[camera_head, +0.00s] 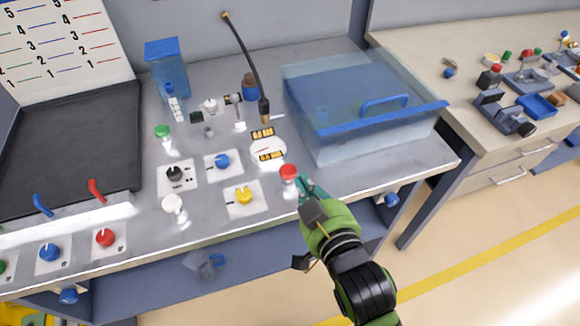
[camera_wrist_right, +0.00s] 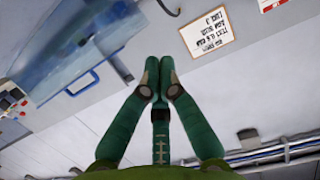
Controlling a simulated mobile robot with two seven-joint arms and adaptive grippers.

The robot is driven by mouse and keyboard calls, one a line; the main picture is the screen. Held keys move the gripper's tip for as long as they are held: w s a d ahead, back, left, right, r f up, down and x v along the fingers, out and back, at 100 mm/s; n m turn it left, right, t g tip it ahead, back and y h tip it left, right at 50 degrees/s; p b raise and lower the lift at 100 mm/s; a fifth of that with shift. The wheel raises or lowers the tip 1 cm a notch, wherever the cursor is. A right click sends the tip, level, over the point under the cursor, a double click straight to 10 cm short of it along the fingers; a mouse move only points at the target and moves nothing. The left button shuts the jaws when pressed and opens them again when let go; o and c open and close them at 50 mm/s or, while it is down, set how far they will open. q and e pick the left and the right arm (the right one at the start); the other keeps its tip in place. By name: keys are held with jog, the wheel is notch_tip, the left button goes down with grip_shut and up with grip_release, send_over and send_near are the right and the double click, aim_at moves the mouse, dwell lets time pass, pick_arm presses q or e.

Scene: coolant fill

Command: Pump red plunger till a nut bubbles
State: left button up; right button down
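The red plunger (camera_head: 288,172) stands near the bench's front edge, left of the blue clear-walled tank. My right gripper (camera_head: 308,188) is beside it on its right, low over the bench; I cannot tell whether they touch. In the wrist view the two green fingers (camera_wrist_right: 159,72) come together at their tips with nothing seen between them. The red plunger cannot be made out for sure in that view. No nut or bubbles can be made out. My left gripper is not in view.
The blue tank (camera_head: 365,125) with a handle stands close behind my right gripper. A round gauge (camera_head: 268,150), a yellow knob (camera_head: 244,196), a blue knob (camera_head: 221,161) and a green-topped knob (camera_head: 162,132) are left of it. A black hose (camera_head: 247,62) rises behind.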

jog(key=p, duration=0.2)
send_over(289, 177)
jog(key=shift+w+f, duration=0.2)
jog(key=shift+f, duration=1)
notch_tip(289, 177, down, 3)
jog(key=shift+s+r, duration=0.15)
jog(key=shift+s+d+f, duration=0.1)
jog(key=shift+f, duration=0.45)
